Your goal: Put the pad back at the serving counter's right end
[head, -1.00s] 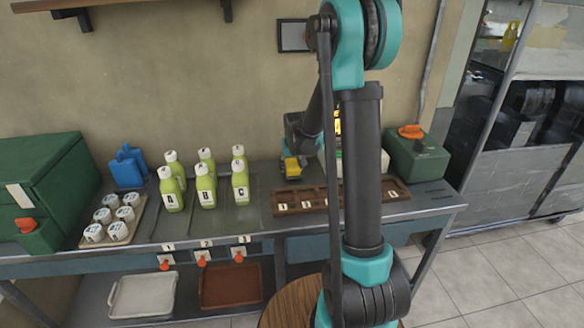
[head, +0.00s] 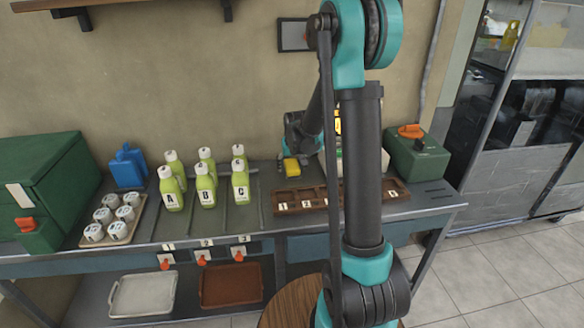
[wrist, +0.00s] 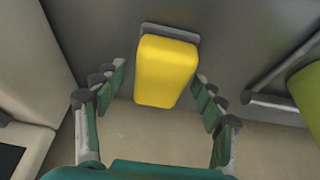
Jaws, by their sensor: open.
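The pad is a yellow block (head: 291,167) on the steel counter (head: 262,220), right of the bottles and behind the brown tray. In the wrist view the yellow pad (wrist: 167,72) lies between my two spread fingers, with a grey edge showing at its top end. My gripper (wrist: 158,84) is open, with gaps visible between the fingers and the pad's sides. In the head view my gripper is small and mostly hidden by my arm, beside the pad. The counter's right end (head: 437,197) shows bare metal.
Several green bottles (head: 206,188) stand left of the pad. A brown slotted tray (head: 309,199) lies in front of it. A green box with an orange knob (head: 418,160) stands at the back right. A pale machine (wrist: 30,60) is close by in the wrist view.

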